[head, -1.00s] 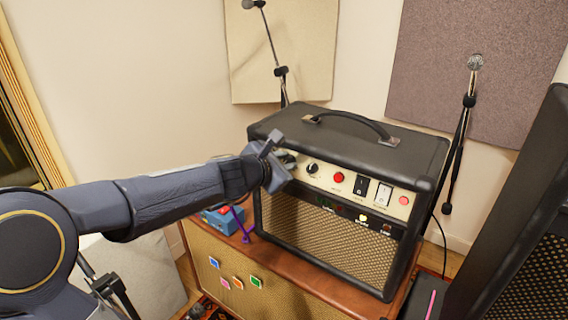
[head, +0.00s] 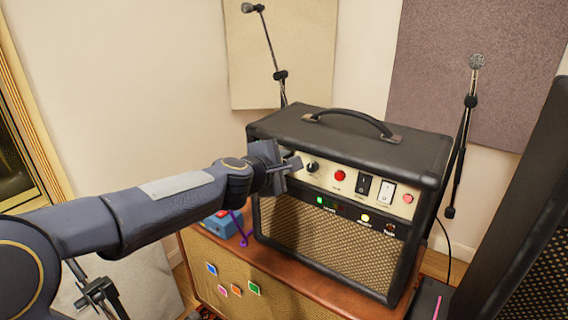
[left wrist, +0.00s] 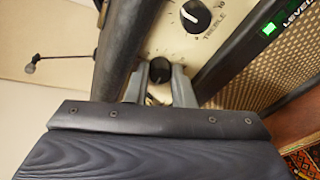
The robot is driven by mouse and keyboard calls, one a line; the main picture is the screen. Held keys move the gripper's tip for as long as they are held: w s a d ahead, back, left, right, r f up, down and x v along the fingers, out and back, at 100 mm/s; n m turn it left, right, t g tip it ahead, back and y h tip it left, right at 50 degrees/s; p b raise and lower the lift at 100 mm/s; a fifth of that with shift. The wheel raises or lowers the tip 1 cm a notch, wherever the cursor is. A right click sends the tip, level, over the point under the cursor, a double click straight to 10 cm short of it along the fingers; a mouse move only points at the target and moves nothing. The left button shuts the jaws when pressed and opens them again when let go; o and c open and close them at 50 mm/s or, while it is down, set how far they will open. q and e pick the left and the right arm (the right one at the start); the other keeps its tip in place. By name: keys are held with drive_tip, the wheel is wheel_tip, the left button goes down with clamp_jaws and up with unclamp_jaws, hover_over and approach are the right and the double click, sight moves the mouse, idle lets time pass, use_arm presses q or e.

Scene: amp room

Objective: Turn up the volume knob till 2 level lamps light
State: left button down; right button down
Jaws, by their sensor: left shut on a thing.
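The amp (head: 335,250) stands on a brown cabinet. Its cream control panel (head: 325,180) faces me. In the left wrist view, a black knob (left wrist: 160,71) sits between the two grey fingers of my left gripper (left wrist: 159,88), which is shut on it. The knob's label is hidden. In the head view the left gripper (head: 290,163) covers that knob at the panel's left end. The treble knob (left wrist: 195,17) is beside it and also shows in the head view (head: 312,167). One green level lamp (head: 320,201) is lit. The lamps right beside it look dark.
A yellow lamp (head: 365,218) glows below. A blue box (head: 222,222) sits left of the amp.

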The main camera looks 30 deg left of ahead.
idle(0.5)
use_arm(q)
drive_tip(key=c, duration=1.5)
unclamp_jaws()
drive_tip(key=shift+c, duration=0.2)
drive_tip(key=shift+r, duration=0.1)
